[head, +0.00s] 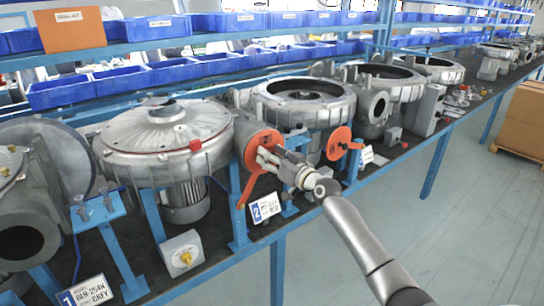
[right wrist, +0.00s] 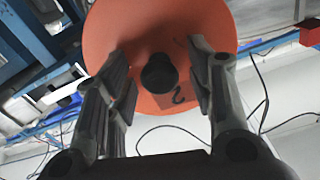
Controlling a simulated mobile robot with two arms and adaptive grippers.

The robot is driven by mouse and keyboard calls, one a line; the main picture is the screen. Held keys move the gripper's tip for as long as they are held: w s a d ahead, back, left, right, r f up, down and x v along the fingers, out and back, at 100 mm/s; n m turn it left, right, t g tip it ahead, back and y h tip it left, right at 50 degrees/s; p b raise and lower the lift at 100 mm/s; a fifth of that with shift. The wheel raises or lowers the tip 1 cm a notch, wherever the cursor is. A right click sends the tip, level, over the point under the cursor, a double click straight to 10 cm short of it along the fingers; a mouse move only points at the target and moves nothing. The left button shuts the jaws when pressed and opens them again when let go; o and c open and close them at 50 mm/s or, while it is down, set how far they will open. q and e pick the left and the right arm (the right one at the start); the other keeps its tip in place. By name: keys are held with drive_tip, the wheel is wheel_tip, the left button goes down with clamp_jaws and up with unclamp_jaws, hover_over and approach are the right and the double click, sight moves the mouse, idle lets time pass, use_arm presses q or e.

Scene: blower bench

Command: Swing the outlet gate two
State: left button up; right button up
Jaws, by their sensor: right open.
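The orange outlet gate (head: 262,144) is a round disc on the outlet of the middle blower, with an orange arm (head: 248,188) hanging below it. The blue-and-white tag (head: 265,208) beneath reads 2. In the right wrist view the orange disc (right wrist: 222,30) fills the upper middle and bears a dark 2, upside down. A round black knob (right wrist: 158,73) stands out from it. My right gripper (head: 267,160) is open in front of the disc. My left gripper is not in view.
Another orange gate (head: 340,143) is on the blower to the right. A blower with a red-marked lid (head: 165,140) is at left, near a grey box with a yellow knob (head: 183,253). Blue bins (head: 120,84) line the shelf behind. The floor (head: 400,225) in front is clear.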

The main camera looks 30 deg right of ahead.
clamp_jaws()
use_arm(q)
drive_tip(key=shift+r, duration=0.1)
